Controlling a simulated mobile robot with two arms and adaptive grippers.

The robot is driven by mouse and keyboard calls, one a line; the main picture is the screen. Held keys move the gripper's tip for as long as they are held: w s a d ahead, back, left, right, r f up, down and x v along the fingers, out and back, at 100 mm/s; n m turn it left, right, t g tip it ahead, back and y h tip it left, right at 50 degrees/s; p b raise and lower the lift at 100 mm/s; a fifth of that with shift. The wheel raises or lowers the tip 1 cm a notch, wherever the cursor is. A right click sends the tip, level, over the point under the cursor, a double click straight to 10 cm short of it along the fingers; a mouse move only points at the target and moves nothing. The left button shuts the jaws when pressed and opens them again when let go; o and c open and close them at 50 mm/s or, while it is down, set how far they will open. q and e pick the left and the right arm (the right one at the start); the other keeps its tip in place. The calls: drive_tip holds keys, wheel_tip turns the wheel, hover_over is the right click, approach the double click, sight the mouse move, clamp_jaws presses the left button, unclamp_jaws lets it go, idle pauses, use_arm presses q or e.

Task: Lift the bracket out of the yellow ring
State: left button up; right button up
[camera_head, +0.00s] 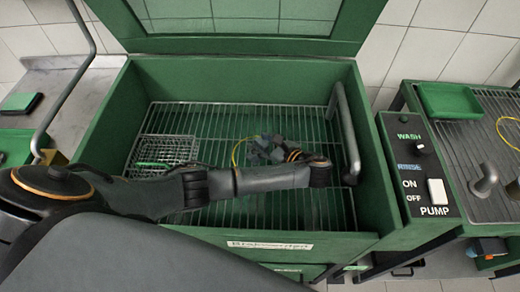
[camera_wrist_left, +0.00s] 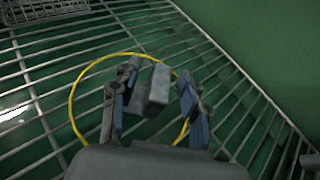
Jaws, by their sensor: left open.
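The yellow ring (camera_head: 235,155) is a thin loop lying on the wire grate inside the green wash tank. It also shows in the left wrist view (camera_wrist_left: 72,103), where its lower part is hidden behind my gripper. The bracket (camera_wrist_left: 158,88) is a small grey blocky piece inside the ring's outline. My left gripper (camera_head: 264,147) is over the ring. In the left wrist view its open fingers (camera_wrist_left: 158,71) stand on either side of the bracket, with a gap visible on each side. My right gripper is not in view.
A wire basket (camera_head: 179,147) stands on the grate (camera_head: 215,118) at the left. A grey pipe (camera_head: 346,130) rises along the tank's right wall (camera_head: 368,150). The grate around the ring is mostly clear. A control panel (camera_head: 418,165) stands right of the tank.

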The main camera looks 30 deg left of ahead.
use_arm(q)
clamp_jaws()
drive_tip(key=shift+r, duration=0.2)
